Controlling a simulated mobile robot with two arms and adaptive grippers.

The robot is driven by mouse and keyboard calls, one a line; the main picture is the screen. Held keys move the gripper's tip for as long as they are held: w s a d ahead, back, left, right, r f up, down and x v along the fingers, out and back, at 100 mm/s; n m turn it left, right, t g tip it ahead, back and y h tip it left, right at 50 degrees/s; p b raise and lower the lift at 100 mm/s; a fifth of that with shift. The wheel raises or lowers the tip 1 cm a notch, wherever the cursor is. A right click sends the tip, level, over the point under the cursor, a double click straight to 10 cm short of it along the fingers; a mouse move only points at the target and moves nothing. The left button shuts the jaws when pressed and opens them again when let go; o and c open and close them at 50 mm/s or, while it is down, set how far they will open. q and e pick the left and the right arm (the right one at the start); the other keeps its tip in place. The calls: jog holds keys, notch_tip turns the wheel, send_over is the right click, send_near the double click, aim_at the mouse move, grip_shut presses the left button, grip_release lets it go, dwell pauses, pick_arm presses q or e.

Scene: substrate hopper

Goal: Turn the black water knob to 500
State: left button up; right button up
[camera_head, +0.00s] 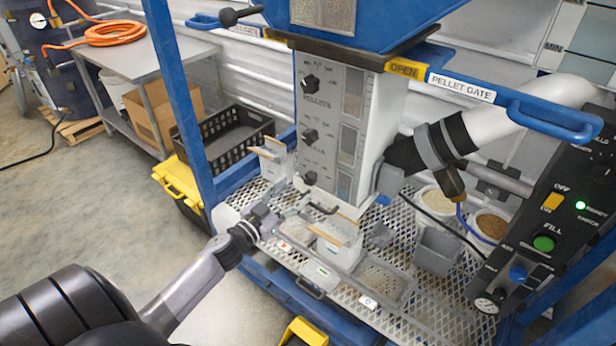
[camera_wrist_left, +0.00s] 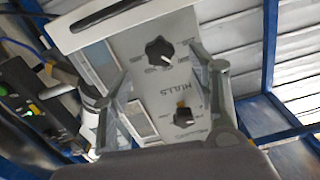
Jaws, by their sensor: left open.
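In the head view the hopper's grey control panel (camera_head: 329,125) carries three black knobs in a column. The lowest black knob (camera_head: 310,177), its label unreadable, shows as the upper knob (camera_wrist_left: 160,50) in the upside-down left wrist view. The middle knob (camera_head: 310,135), beside the HULLS label, is the lower one (camera_wrist_left: 183,115) there. The top knob (camera_head: 310,82) has a PELLETS label. My left gripper (camera_head: 291,207) is open near the panel's foot. In the left wrist view its spread fingers (camera_wrist_left: 158,60) flank the lowest knob without visible contact. My right gripper is not clearly visible beside the hopper.
A mesh shelf (camera_head: 430,300) below the panel holds a white tub (camera_head: 341,247), a grey bin (camera_head: 437,250) and buckets. A blue post (camera_head: 180,90) stands left of the panel. A FILL control box (camera_head: 545,235) stands at right. Open floor lies at left.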

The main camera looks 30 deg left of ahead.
aim_at(307, 181)
pick_arm(q)
jog(key=w, duration=0.7)
jog(key=shift+w+d+p, duration=0.1)
jog(key=shift+d+p, duration=0.2)
jog(key=shift+p, duration=0.1)
jog(key=shift+c, duration=0.5)
jog(key=c, duration=1.1)
